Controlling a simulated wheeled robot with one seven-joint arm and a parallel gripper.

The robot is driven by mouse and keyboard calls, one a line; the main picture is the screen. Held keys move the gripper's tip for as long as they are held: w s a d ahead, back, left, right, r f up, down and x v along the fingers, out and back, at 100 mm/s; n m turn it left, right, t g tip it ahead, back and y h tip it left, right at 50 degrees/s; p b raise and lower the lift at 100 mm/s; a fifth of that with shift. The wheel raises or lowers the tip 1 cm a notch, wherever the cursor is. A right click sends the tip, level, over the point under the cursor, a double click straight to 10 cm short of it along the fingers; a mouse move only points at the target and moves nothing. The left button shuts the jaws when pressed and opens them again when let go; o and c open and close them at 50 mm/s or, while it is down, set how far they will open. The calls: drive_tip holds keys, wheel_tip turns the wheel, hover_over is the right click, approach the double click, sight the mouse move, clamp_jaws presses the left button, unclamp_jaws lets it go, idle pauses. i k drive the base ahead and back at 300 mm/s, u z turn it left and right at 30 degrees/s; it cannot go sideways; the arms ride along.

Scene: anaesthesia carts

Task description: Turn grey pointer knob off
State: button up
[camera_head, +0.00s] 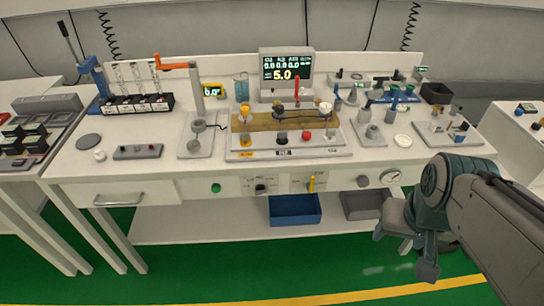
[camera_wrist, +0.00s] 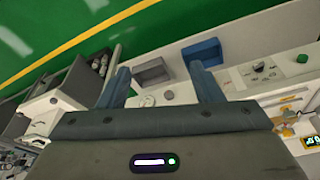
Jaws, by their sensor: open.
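A round grey knob (camera_head: 363,181) sits on the front panel of the white bench, just left of a round gauge. It also shows between my fingers in the wrist view (camera_wrist: 168,95), small and some distance away. A dark pointer knob (camera_head: 260,188) sits on a printed plate further left, and it shows at the right in the wrist view (camera_wrist: 258,67). I cannot tell which way either pointer points. My gripper (camera_head: 403,253) is open and empty, in front of the bench and below the gauge. Its two fingers (camera_wrist: 160,69) are spread apart, touching nothing.
The panel also carries a green button (camera_head: 216,188), a yellow lever (camera_head: 312,184), the gauge (camera_head: 390,177) and a drawer handle (camera_head: 119,200). Blue (camera_head: 295,210) and grey (camera_head: 362,205) bins stand underneath. The bench top is crowded; the floor in front is clear.

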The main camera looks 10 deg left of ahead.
sight(260, 189)
drive_tip(key=z, duration=0.05)
drive_tip(key=k, duration=1.1)
drive_tip(key=u, duration=0.95)
drive_tip(key=i, duration=0.9)
drive_tip(key=z, duration=0.3)
